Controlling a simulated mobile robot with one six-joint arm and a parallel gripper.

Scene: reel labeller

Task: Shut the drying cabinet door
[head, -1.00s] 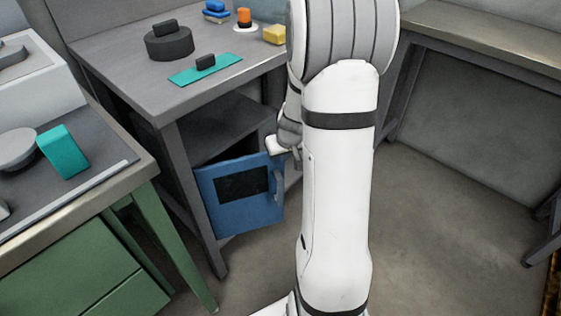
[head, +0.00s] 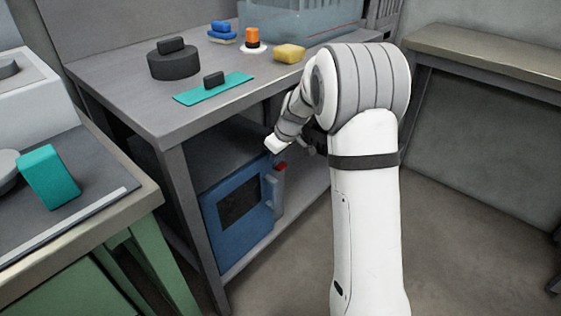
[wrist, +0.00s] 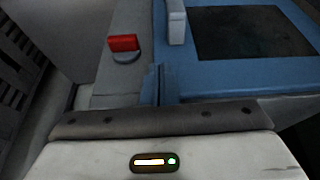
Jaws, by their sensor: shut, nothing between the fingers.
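The drying cabinet's blue door (head: 240,212) has a dark window and stands under the grey bench. In the wrist view the door (wrist: 236,75) fills the upper right, with its pale handle (wrist: 176,22) near its left edge. That edge lies close beside a grey panel (wrist: 125,75) carrying a red knob (wrist: 123,43). The door looks close to flush with it; I cannot tell whether a small gap remains. My gripper (head: 277,143) is shut and empty near the door's top right corner.
The grey bench top (head: 130,85) above holds a dark reel (head: 173,64), a teal strip (head: 235,90), a yellow block (head: 290,53) and a clear bin (head: 300,20). A green-legged table (head: 130,205) stands at left. Floor at right is clear.

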